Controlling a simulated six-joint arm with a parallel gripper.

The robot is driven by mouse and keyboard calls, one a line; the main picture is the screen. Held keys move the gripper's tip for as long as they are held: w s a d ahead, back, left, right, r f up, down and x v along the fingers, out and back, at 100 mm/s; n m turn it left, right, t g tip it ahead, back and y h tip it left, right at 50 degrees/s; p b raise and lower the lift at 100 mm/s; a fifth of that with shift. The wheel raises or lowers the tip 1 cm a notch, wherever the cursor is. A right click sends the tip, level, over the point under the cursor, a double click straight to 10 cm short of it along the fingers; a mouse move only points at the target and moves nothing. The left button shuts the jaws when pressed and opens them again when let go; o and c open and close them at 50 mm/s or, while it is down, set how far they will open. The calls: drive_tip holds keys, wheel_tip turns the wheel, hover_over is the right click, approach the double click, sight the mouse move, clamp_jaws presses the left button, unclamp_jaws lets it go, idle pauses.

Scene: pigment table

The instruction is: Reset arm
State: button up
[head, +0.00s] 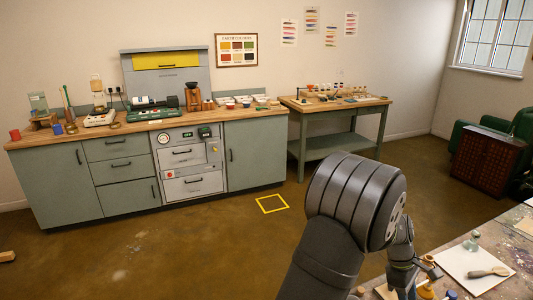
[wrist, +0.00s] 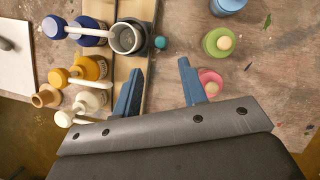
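My gripper (wrist: 160,66) is open, its two blue fingers spread apart with only the tabletop visible between them. It is above a paint-stained wooden table (wrist: 270,85). Its left finger overlaps the edge of a wooden tray (wrist: 122,78) in the wrist view. A grey cup (wrist: 127,38) lies just beyond that finger, and a pink-topped jar (wrist: 211,80) is close beside the right finger, partly hidden by it. In the head view my dark arm reaches over the table at the lower right, and the gripper is largely hidden there.
Blue (wrist: 86,30), yellow (wrist: 90,68) and white (wrist: 90,100) pump bottles stand at the left. A green jar (wrist: 218,42) stands at the right. Cabinets (head: 120,165) line the far wall; open floor lies between.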

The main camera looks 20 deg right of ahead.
drive_tip(key=v, duration=0.9)
drive_tip(key=x, duration=1.8)
drive_tip(key=shift+a, duration=0.15)
drive_tip(key=w, duration=0.2)
drive_tip(key=shift+w+r, duration=0.25)
drive_tip(key=shift+r, duration=0.15)
drive_tip(key=v, duration=1.6)
drive_tip(key=s+a+f+m+y, duration=0.1)
drive_tip(key=s+a+f+m, duration=0.2)
drive_tip(key=f+m, duration=0.6)
drive_tip(key=shift+s+f+g+y, duration=0.2)
drive_tip(key=shift+f+g+y, duration=0.1)
drive_tip(key=shift+f, duration=0.9)
drive_tip(key=shift+a, duration=0.1)
